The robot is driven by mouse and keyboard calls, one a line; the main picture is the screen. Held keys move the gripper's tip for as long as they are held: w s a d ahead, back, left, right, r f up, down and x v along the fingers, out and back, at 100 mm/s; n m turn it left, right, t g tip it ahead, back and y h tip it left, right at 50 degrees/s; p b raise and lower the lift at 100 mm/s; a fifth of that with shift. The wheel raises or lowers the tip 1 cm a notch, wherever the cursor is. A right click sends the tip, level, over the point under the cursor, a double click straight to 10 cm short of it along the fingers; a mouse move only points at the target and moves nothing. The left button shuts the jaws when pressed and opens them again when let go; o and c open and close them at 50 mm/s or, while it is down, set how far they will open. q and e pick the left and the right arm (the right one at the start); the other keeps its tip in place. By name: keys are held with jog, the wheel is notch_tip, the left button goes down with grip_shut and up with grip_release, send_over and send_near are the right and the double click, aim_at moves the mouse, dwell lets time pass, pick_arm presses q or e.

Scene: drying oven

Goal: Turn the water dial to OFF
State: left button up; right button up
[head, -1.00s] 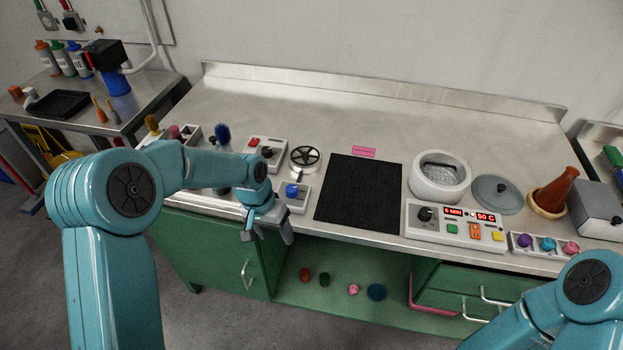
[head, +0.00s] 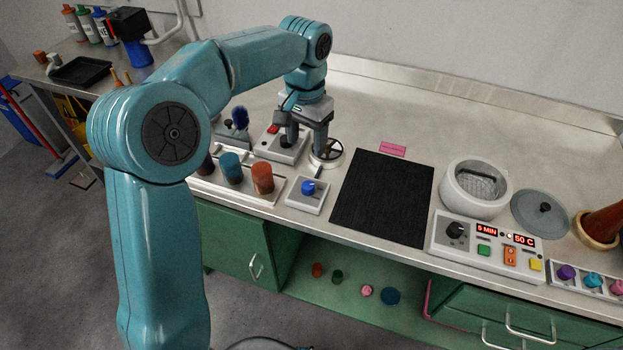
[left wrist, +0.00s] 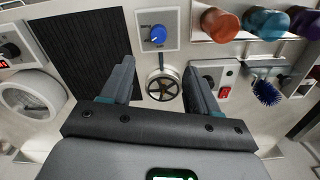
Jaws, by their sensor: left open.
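A blue dial (head: 308,187) sits on a small white square plate (head: 304,205) at the front of the bench. In the left wrist view the dial (left wrist: 158,35) is beyond the fingertips, near the top, with small lettering beside it that I cannot read. Its setting is too small to tell. My left gripper (head: 305,146) points down behind the dial, between a black spoked wheel (head: 327,153) and a white box with a red switch (head: 272,149). In the left wrist view its jaws (left wrist: 154,78) are open and empty. My right gripper is out of view.
Left of the dial is a rack with blue and orange-brown cups (head: 262,178). A black mat (head: 383,198) lies to its right. A control box with red displays (head: 484,240) stands farther right, in front of a white pot (head: 476,190).

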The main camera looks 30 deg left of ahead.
aim_at(308, 185)
pick_arm(q)
jog(key=f, duration=1.3)
jog(key=shift+w+d, duration=0.15)
jog(key=shift+d, duration=0.1)
jog(key=shift+s+a+f, duration=0.15)
jog(key=shift+s+f, duration=0.05)
jog(key=shift+f, duration=0.3)
jog(key=shift+w+f, duration=0.1)
jog(key=shift+w, duration=0.1)
jog(key=c, duration=1)
